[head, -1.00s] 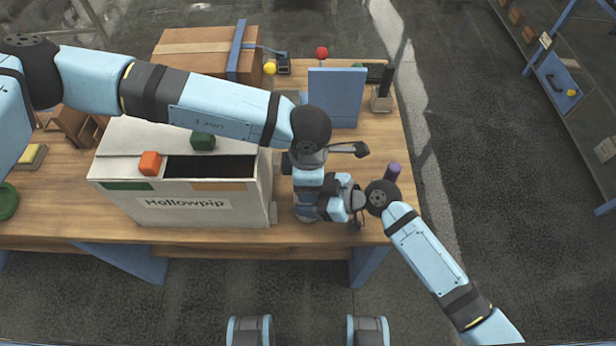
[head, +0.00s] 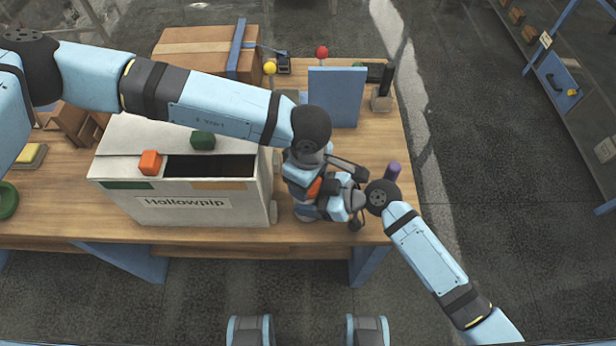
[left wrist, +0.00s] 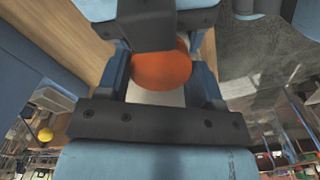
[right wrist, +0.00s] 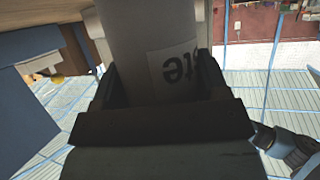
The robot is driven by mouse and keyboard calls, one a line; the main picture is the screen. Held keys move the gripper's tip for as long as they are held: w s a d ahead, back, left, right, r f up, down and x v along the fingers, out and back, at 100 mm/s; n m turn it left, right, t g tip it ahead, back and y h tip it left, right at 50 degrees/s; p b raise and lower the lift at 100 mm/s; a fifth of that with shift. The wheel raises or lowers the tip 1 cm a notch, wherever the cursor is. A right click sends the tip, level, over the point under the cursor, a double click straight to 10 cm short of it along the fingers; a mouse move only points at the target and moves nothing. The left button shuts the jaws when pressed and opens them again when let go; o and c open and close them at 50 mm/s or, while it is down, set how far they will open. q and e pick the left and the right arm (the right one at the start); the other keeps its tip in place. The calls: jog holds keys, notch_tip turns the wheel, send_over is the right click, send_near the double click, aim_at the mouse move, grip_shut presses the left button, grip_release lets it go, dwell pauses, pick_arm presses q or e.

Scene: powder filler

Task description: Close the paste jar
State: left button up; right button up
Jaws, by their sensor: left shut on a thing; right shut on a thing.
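The round orange lid (left wrist: 163,70) sits between the fingers of my left gripper (left wrist: 163,85), which is shut on it. In the head view a bit of the lid (head: 315,188) shows beside my left gripper. The grey paste jar (right wrist: 145,30) carries a white label ending in "te". My right gripper (right wrist: 158,85) is shut around the jar's side. In the head view both grippers meet at the right part of the table, the left one above the right one. The jar's rim is hidden, so I cannot tell whether the lid touches it.
A large white box marked "Hollowpip" (head: 245,208) stands left of the grippers. A blue upright panel (head: 336,97) stands behind them, and a purple cylinder (head: 393,172) to their right. A cardboard box (head: 190,50) is at the back. The table's front edge is close.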

pick_arm(q)
jog(key=o, duration=1)
jog(key=shift+r, duration=2.25)
